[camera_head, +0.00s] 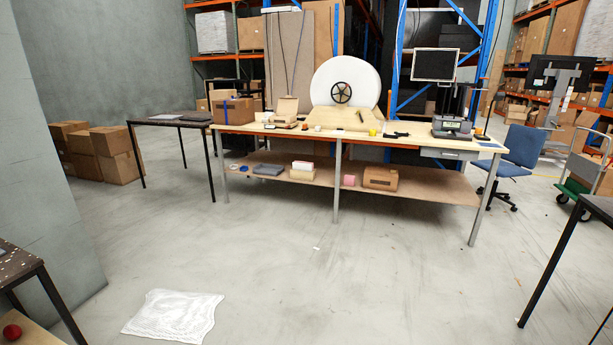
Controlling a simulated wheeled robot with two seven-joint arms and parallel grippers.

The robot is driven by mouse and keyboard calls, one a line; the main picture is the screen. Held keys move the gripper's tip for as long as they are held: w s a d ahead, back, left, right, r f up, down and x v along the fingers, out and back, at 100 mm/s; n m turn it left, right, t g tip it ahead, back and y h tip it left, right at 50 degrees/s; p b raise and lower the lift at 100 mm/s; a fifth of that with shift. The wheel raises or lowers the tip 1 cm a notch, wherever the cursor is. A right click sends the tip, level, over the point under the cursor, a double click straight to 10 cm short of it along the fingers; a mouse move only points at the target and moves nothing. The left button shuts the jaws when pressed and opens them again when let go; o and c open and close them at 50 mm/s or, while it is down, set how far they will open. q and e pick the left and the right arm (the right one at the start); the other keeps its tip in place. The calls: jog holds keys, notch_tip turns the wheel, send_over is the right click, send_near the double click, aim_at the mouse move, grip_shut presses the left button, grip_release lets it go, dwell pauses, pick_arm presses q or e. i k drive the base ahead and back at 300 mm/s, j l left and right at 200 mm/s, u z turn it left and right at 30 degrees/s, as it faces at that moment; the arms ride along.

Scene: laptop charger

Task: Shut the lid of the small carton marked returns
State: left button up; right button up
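A small carton (287,107) with its lid raised stands on the left part of the long packing bench (270,128), across the room. It is too small in the picture for me to read any marking on it. A larger brown box (234,112) with a blue stripe stands to its left at the bench's end. Another brown carton (381,178) lies on the lower shelf, and its marking cannot be read either. Neither of my grippers is in view.
Open concrete floor (300,260) lies before the bench. A white sheet (174,316) lies on the floor at front left. Dark tables stand at the left (22,262) and right (598,207) edges. A blue chair (522,148) stands right of the bench.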

aim_at(286, 105)
jog(key=i, duration=3.6)
